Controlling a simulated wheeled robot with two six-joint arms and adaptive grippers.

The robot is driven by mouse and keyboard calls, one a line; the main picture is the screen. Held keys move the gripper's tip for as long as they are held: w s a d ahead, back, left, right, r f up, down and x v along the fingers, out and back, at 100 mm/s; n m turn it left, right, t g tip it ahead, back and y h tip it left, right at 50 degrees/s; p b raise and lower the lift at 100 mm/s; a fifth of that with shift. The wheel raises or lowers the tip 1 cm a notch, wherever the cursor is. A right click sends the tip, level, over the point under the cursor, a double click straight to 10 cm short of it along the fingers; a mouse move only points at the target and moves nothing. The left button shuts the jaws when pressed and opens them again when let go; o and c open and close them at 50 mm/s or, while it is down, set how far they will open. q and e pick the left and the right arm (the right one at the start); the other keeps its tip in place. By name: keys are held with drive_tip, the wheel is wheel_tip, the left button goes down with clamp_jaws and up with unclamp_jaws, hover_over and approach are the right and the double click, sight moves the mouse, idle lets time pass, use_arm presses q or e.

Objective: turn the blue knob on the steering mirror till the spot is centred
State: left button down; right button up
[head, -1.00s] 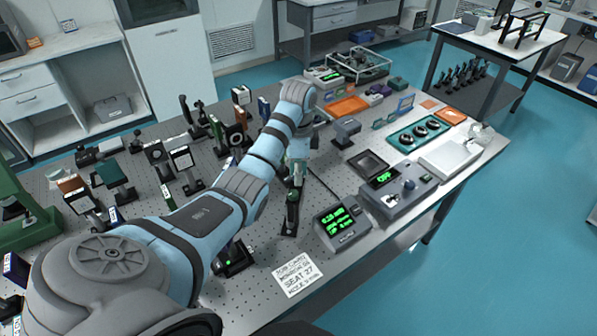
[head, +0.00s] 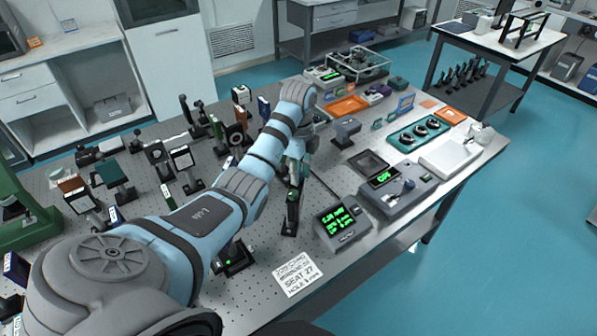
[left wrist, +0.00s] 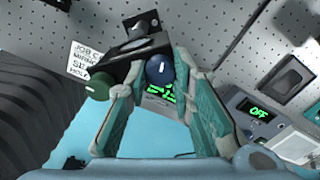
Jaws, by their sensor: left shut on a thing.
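The blue knob (left wrist: 160,70) shows in the left wrist view, with a short white mark on its face. It sits on the dark steering mirror mount (left wrist: 128,62), beside a green knob (left wrist: 98,87). My left gripper (left wrist: 155,76) has its two teal-padded fingers on either side of the blue knob and is shut on it. In the head view the left gripper (head: 296,158) is at the top of the mount (head: 291,208), and the blue knob is hidden there. I cannot see the light spot clearly. My right gripper is not in view.
A meter with green digits (head: 342,225) stands right of the mount. A grey control box (head: 397,190) reading OFF is behind it. A job card (head: 299,274) lies in front. Other optics posts crowd the table's left. Bare perforated table lies between the card and meter.

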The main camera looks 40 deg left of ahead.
use_arm(q)
drive_tip(key=c, duration=1.4)
unclamp_jaws()
